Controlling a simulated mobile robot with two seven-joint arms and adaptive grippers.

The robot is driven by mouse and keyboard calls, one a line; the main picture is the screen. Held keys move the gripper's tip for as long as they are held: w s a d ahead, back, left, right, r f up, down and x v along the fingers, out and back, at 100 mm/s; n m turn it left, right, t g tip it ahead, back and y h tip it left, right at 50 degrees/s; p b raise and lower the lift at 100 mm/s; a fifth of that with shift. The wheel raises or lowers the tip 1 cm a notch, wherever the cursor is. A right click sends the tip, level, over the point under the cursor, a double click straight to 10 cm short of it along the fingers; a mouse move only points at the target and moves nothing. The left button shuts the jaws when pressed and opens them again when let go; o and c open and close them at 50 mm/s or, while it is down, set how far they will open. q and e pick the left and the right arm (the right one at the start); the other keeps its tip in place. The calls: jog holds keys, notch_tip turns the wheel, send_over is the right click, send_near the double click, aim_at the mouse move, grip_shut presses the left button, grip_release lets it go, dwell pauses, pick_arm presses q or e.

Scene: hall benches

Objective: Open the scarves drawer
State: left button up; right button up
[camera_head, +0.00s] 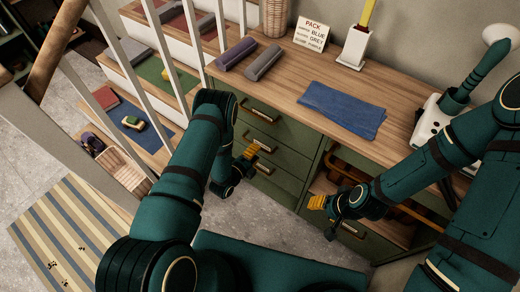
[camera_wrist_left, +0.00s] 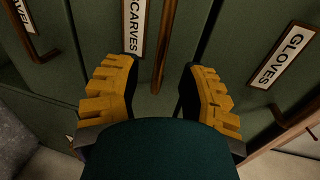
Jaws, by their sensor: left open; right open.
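The scarves drawer front (camera_wrist_left: 100,35) is green and looks flush with its neighbours in the left wrist view. Its white label (camera_wrist_left: 134,22) reads SCARVES. Its bar handle (camera_wrist_left: 161,45) lies between my left gripper's two yellow fingers (camera_wrist_left: 160,88) in the picture, with a visible gap on each side. The left gripper is open and empty, and in the head view it is in front of the green drawer stack (camera_head: 250,154). I cannot tell how close the fingertips are to the handle. My right gripper (camera_head: 318,203) is open before the cabinet's open compartment, with nothing visible in it.
A drawer labelled GLOVES (camera_wrist_left: 284,52) is on one side, another with a partly cut-off label (camera_wrist_left: 22,14) on the other. Stairs with white balusters (camera_head: 125,60) stand left.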

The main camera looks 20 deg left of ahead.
pick_arm(q)
jog(key=shift+x, duration=1.9)
jog(key=shift+c, duration=0.4)
grip_shut()
